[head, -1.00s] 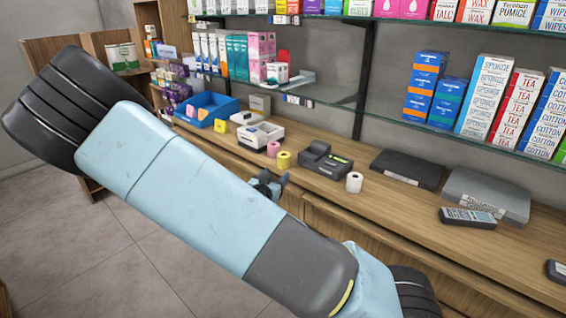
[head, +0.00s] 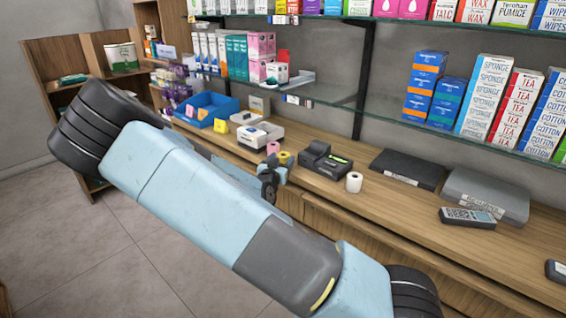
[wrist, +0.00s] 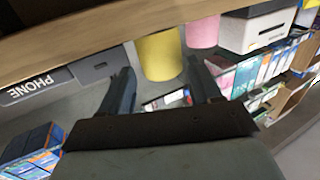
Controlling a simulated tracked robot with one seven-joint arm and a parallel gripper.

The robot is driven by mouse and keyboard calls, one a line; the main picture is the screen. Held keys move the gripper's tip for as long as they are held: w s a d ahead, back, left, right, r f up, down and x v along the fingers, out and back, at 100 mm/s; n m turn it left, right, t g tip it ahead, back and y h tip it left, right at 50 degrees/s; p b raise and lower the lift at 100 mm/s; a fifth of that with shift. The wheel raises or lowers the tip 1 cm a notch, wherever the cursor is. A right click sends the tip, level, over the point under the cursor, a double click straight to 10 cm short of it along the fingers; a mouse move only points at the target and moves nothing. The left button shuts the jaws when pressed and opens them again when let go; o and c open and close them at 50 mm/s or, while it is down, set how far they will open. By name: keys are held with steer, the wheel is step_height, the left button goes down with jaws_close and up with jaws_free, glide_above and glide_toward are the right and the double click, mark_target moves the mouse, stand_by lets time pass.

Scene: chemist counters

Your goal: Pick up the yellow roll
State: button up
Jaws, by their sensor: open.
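The yellow roll (head: 285,157) stands on the wooden counter in the head view, partly hidden behind my gripper (head: 270,172). In the wrist view the yellow roll (wrist: 159,55) shows at the top middle, beyond and between the two fingers of my gripper (wrist: 160,85). My gripper is open and nothing is between its fingers. In the head view it is at the counter's front edge, close to the yellow roll. I cannot tell the exact gap.
A pink roll (head: 273,148) stands just left of the yellow roll. A dark card terminal (head: 326,160) and a white roll (head: 354,182) are to its right. A white box-like device (head: 261,134) stands behind left. Glass shelves with boxes hang above the counter.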

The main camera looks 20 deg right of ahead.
mark_target(285, 153)
steer(key=x, duration=0.5)
steer(key=shift+w+f, duration=0.1)
steer(key=shift+f, duration=0.1)
steer(key=c, duration=0.7)
